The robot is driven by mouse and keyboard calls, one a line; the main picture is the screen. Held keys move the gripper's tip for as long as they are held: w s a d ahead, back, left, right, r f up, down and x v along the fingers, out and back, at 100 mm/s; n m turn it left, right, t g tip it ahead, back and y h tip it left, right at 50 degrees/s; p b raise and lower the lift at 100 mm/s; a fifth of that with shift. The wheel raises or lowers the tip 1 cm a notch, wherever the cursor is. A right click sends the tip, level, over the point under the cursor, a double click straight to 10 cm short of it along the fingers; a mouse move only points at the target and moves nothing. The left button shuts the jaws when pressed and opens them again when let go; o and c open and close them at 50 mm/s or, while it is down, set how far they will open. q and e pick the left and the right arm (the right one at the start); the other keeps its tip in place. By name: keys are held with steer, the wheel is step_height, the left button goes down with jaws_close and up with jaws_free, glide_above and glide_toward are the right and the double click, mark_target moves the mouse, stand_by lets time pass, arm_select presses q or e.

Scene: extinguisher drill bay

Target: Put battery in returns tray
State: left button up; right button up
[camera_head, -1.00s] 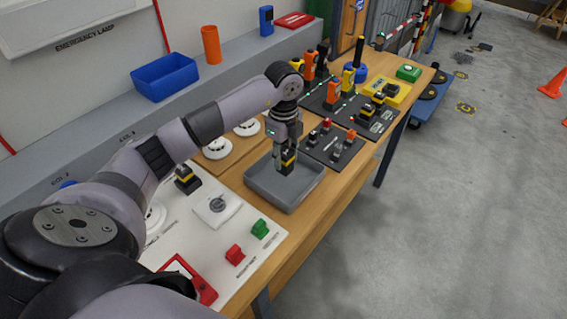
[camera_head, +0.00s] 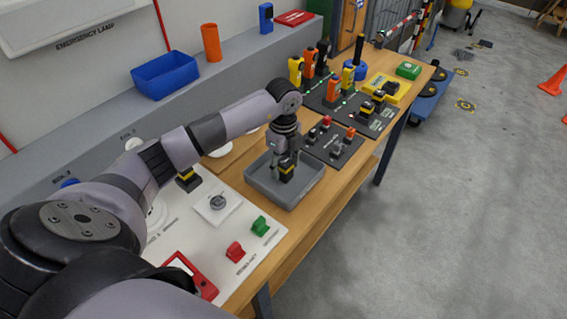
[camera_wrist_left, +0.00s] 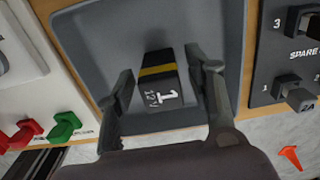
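The battery (camera_head: 286,173) is a black block with a yellow band. It is in the grey returns tray (camera_head: 310,186) on the wooden bench. In the left wrist view the battery (camera_wrist_left: 161,82) shows a white "1" and "12V", with the grey tray floor (camera_wrist_left: 95,45) around it. My left gripper (camera_head: 285,158) is over the tray, pointing down. In the wrist view its fingers (camera_wrist_left: 162,78) are spread on either side of the battery with gaps beside it, so it looks open. My right gripper is not in view.
A white panel (camera_head: 180,236) with a dial, a red switch (camera_head: 236,251) and a green switch (camera_head: 261,226) lies nearer me. A dark panel of small blocks (camera_head: 335,152) adjoins the tray's far side. A blue bin (camera_head: 165,78) stands on the ledge behind.

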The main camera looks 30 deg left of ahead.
mark_target(284, 161)
arm_select(q)
steer(key=shift+r, duration=0.6)
step_height(284, 161, up, 11)
steer(key=b, duration=0.2)
steer(key=shift+b, duration=0.4)
steer(key=shift+r, duration=0.15)
